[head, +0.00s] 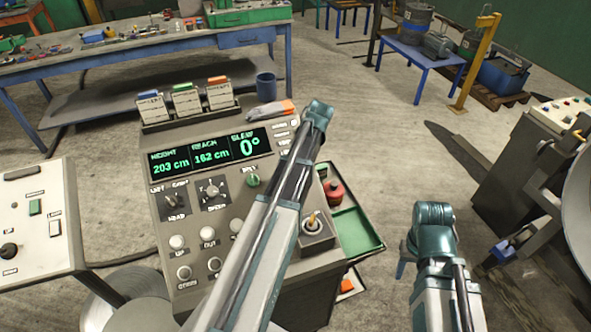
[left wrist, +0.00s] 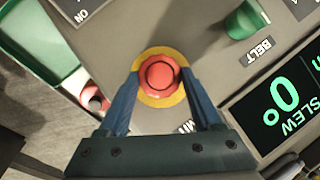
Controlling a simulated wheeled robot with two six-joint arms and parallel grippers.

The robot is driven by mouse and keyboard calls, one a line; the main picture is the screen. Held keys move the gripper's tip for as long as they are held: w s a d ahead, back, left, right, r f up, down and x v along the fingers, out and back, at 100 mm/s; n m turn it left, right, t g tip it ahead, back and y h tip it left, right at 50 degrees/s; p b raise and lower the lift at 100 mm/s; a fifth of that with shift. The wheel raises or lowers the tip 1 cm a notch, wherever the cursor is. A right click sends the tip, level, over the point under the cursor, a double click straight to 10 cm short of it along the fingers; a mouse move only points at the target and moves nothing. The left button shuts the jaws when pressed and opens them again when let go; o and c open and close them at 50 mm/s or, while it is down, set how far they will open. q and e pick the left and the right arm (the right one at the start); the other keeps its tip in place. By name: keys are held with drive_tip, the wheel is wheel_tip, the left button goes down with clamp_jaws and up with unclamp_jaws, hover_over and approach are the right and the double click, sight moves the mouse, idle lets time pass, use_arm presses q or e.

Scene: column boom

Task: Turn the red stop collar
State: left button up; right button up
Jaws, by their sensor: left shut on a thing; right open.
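The red stop collar (left wrist: 160,74) shows in the left wrist view as a round red button inside a yellow ring on the grey console. My left gripper (left wrist: 160,82) has its two blue fingers on opposite sides of the red collar, shut on it. In the head view my left arm crosses the console and hides the collar and the left gripper. My right gripper (head: 402,264) is off to the right of the console, over the floor. Only a blue bit of it shows beside its wrist, and it is away from the collar.
The console's display (head: 210,152) reads slew 0°. A green belt knob (head: 252,181) and a joystick (head: 312,221) are near my left arm. A green tray (head: 358,229) with a red item (head: 334,191) adjoins the console's right side.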

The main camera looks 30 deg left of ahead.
use_arm(q)
drive_tip(key=shift+d+m+y, duration=0.1)
drive_tip(key=shift+m+y, duration=0.2)
drive_tip(key=shift+m, duration=0.2)
drive_tip(key=o, duration=1.4)
drive_tip(key=p+v, duration=1.2)
drive_tip(key=v, duration=0.1)
drive_tip(key=shift+w+r+p, duration=0.1)
drive_tip(key=shift+r+p, duration=0.25)
drive_tip(key=shift+p, duration=0.05)
drive_tip(key=shift+d, duration=0.1)
